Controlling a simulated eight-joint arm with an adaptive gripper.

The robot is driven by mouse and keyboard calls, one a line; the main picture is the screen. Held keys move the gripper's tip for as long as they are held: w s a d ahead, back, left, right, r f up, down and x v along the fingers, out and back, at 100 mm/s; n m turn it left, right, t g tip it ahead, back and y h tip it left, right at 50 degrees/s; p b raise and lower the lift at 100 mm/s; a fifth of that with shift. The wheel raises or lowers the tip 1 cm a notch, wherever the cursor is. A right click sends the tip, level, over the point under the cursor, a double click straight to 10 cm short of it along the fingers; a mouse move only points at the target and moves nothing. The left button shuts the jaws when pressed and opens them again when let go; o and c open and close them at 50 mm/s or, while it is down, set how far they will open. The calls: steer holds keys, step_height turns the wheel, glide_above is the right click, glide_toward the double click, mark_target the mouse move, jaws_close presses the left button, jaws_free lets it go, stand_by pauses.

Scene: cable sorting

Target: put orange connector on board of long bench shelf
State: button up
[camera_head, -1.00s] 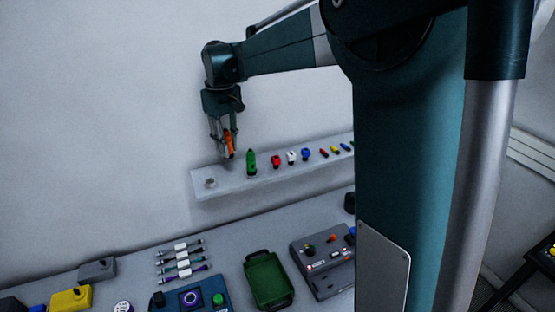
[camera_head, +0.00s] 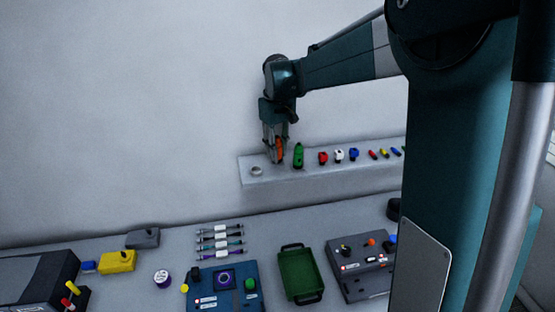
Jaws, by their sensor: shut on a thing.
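The orange connector (camera_head: 279,148) is upright between the fingers of my gripper (camera_head: 274,159), which is shut on it. The fingers hide part of it. The long bench shelf (camera_head: 320,176) is a pale board along the wall above the bench. My gripper is at the shelf's left part, between a small round metal piece (camera_head: 256,171) and a green connector (camera_head: 298,155). The connector's lower end is at or just above the board; I cannot tell whether it touches.
Red (camera_head: 323,158), white (camera_head: 339,155) and blue (camera_head: 354,154) connectors stand along the shelf, with several small coloured pieces farther right. Below, the bench holds a green tray (camera_head: 301,297), a blue device (camera_head: 223,290), a grey device (camera_head: 358,268) and cables (camera_head: 219,239).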

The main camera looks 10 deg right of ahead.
mark_target(277, 136)
steer(key=shift+f+p, duration=0.3)
steer(key=shift+f, duration=1.65)
steer(key=shift+f, duration=0.1)
steer(key=o, duration=0.9)
steer(key=shift+o, duration=0.2)
steer(key=shift+r+b, duration=0.75)
steer(key=shift+r, duration=5.4)
steer(key=shift+s, duration=0.1)
